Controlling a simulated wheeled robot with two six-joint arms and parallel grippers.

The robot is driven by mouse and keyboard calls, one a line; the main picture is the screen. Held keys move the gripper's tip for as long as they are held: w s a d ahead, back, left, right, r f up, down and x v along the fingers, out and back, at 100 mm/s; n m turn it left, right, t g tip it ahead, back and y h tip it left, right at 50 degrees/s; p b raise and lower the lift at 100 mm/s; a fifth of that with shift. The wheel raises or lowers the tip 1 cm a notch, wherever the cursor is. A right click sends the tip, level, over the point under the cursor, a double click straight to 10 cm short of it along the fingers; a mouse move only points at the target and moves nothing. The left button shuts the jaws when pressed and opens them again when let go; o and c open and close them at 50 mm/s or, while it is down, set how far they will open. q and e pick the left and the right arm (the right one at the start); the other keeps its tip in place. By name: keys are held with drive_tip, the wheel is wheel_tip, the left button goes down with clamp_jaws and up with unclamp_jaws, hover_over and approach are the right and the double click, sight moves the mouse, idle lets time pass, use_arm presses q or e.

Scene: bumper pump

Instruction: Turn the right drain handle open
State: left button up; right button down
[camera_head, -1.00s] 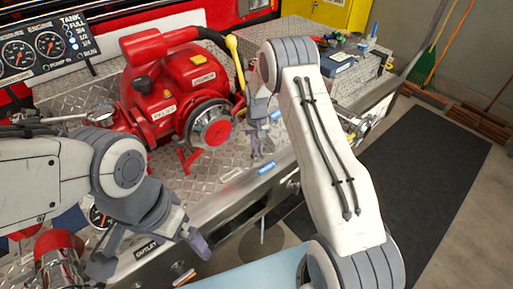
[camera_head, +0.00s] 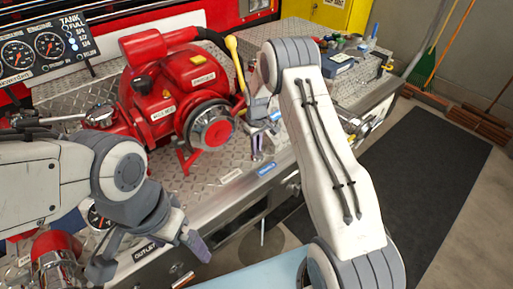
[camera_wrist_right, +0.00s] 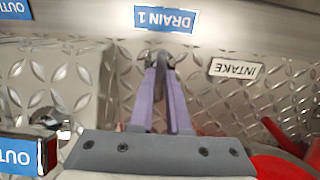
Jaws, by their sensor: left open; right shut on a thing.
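My right gripper (camera_head: 257,157) reaches down to the metal deck beside the red pump, just behind a blue label on its front edge. In the right wrist view its two purple fingertips (camera_wrist_right: 160,64) are shut on a small metal drain handle (camera_wrist_right: 148,57), which they mostly hide. The blue DRAIN 1 label (camera_wrist_right: 166,18) is just beyond the fingertips. How far the handle is turned cannot be told. My left gripper (camera_head: 148,256) is open and empty at the lower left, over the front edge near the OUTLET label.
The red pump (camera_head: 180,95) with its round metal cap stands left of my right gripper. A yellow-ended lever (camera_head: 235,60) rises close to my right arm. Gauges (camera_head: 35,50) stand at the back left. An INTAKE label (camera_wrist_right: 235,70) lies near the fingertips.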

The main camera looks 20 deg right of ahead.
drive_tip(key=shift+w, duration=0.1)
idle(0.3)
drive_tip(key=c, duration=0.9)
unclamp_jaws()
wheel_tip(320, 180, up, 10)
drive_tip(key=shift+r+b, duration=0.25)
drive_tip(key=shift+b, duration=0.4)
drive_tip(key=shift+a, duration=0.15)
